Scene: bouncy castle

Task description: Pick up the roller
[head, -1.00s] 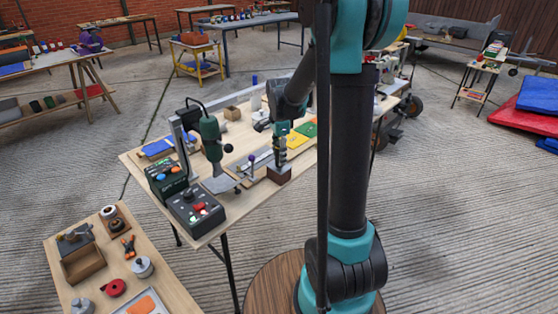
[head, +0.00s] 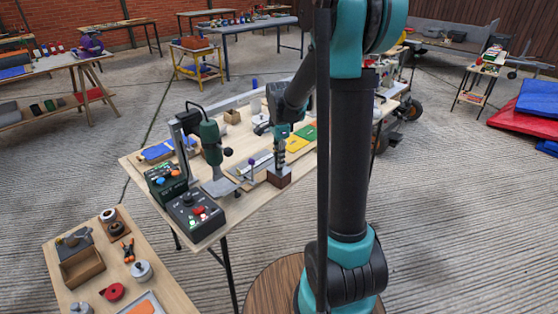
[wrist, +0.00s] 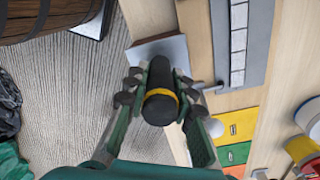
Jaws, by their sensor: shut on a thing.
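The roller (wrist: 160,92) shows in the wrist view as a dark cylinder with a yellow band, seen nearly end-on. My gripper (wrist: 160,88) has its green fingers on both sides of it, shut on it. In the head view my gripper (head: 281,150) points down over the worktable, just above a small brown block (head: 279,179). The block's grey top (wrist: 168,50) shows behind the roller in the wrist view. The roller's far end is hidden, so I cannot tell whether it touches the block.
The worktable (head: 228,229) holds a green drill press (head: 211,140) and a control box with buttons (head: 195,214) left of my gripper. Yellow and green plates (head: 300,138) lie to its right. A lower table (head: 172,288) with small parts stands front left.

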